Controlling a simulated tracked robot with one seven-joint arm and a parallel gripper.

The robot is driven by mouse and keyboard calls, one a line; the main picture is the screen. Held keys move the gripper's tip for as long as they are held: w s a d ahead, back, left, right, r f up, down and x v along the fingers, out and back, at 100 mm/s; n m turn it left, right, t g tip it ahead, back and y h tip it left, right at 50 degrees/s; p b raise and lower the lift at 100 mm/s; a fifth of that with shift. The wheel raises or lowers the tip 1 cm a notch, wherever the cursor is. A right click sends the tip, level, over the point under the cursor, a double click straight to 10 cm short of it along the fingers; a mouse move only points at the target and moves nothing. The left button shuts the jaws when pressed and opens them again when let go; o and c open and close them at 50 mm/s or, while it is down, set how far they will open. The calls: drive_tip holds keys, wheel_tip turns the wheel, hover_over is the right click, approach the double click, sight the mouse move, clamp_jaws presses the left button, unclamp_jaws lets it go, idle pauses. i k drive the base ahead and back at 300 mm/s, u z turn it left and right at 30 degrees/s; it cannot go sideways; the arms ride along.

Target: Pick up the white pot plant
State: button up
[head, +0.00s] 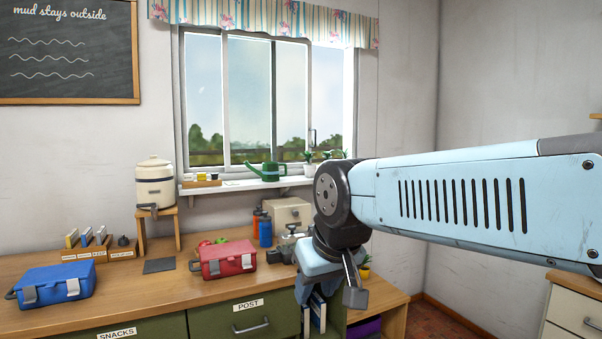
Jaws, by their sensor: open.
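A small plant in a white pot (309,169) stands on the window sill, just left of my arm's wrist joint. A second small plant (338,154) shows to its right, its lower part hidden behind my arm. My gripper (329,294) is open and points down at the front right end of the counter, well below and in front of the sill. I see nothing between its fingers. A plant in a yellow pot (365,271) sits just right of my gripper.
A green watering can (265,171) stands on the window sill (240,186), left of the white pot. The counter (130,305) holds a red lunch box (226,260), a blue box (55,286), bottles (264,232) and a beige box (287,212). My arm covers the right side.

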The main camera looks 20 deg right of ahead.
sight(310, 169)
drive_tip(key=u, duration=1.3)
drive_tip(key=i, duration=0.1)
drive_tip(key=z, duration=3.15)
drive_tip(key=i, duration=3.4)
drive_tip(key=u, duration=2.45)
